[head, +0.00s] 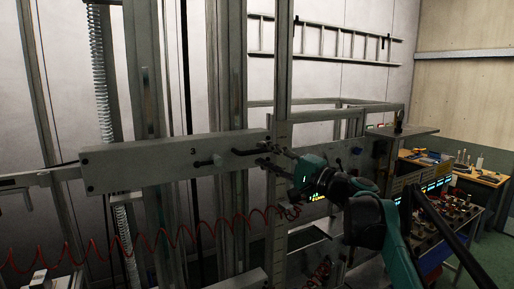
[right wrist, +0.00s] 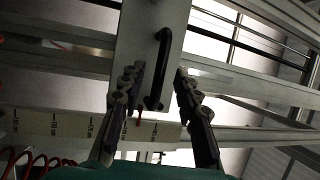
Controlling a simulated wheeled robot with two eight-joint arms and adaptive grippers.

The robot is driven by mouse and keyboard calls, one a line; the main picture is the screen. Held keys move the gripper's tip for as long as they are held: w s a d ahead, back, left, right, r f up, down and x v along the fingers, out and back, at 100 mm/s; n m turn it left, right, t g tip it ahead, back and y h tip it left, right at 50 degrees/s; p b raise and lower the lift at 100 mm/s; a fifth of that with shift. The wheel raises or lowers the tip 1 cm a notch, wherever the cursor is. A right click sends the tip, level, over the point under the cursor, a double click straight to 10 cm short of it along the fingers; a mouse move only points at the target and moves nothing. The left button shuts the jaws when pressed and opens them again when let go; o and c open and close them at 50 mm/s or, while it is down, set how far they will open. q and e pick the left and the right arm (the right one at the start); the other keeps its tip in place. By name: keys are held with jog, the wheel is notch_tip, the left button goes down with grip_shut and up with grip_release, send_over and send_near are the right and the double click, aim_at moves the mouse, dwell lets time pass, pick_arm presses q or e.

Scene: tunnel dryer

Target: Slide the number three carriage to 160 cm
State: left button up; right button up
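The number three carriage (head: 150,163) is a long grey box marked "3" across the left and middle of the head view. A black bar handle (head: 250,151) sits near its right end; this handle (right wrist: 163,60) also shows in the right wrist view. My right gripper (head: 273,157) is at that end. In the right wrist view its fingers (right wrist: 158,70) are apart, with the handle between them in the picture; I see no clear contact. A pale scale (right wrist: 85,124) with dark marks runs below, with a small red pointer (right wrist: 138,120). My left gripper is out of view.
A smaller black knob (head: 207,161) sticks out of the carriage. A red coiled hose (head: 170,232) hangs below it. Tall metal posts (head: 146,90) stand behind. A control console (head: 440,210) and wooden benches (head: 485,176) stand at the right, beyond my right arm.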

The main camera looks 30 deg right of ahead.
aim_at(257, 152)
jog(key=shift+x, duration=1.7)
grip_shut()
notch_tip(257, 152, down, 23)
jog(key=b, duration=1.2)
jog(key=shift+a+r, duration=0.1)
jog(key=shift+r, duration=0.05)
grip_release()
